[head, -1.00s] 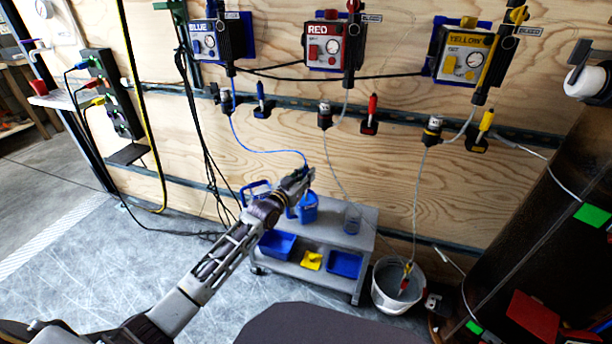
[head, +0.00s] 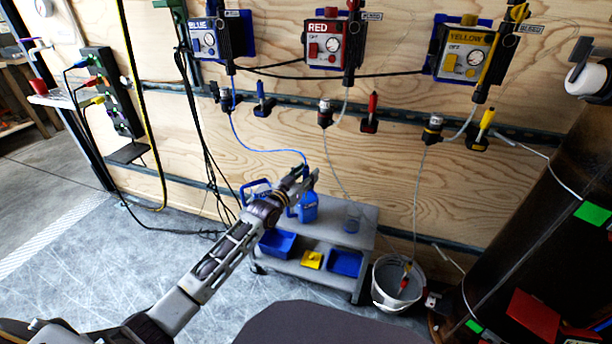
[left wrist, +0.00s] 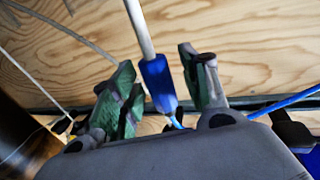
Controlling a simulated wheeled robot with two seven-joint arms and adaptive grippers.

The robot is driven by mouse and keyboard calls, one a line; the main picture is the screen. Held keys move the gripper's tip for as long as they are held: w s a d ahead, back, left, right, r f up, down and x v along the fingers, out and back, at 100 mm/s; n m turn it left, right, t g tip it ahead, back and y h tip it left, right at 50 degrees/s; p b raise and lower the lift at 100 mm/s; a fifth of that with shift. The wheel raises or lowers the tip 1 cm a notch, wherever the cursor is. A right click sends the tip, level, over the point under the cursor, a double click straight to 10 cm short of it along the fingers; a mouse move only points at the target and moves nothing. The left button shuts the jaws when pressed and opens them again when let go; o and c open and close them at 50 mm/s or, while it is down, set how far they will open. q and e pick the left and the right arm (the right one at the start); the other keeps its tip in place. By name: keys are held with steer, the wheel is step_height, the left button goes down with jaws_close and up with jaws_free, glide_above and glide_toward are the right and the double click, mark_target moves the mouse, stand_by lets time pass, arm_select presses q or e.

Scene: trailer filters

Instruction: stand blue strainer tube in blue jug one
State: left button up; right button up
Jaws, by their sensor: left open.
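My left gripper (head: 308,176) is over the small cart, directly above a blue jug (head: 307,208) in the head view. In the left wrist view the gripper (left wrist: 165,85) is open. The blue strainer tube (left wrist: 158,84), with a blue grip and a pale shaft, lies between its spread fingers, with visible gaps on both sides. A thin blue hose runs from the tube to the blue pump (head: 205,40). In the head view the tube's lower end is hidden, so I cannot tell how it sits in the jug. My right gripper is out of view.
Hoses hang along the plywood wall.

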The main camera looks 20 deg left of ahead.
arm_select(q)
steer(key=shift+s, duration=0.15)
steer(key=v, duration=1.1)
steer(key=shift+s+a, duration=0.15)
steer(key=shift+s, duration=0.2)
stand_by(0.4)
stand_by(0.9)
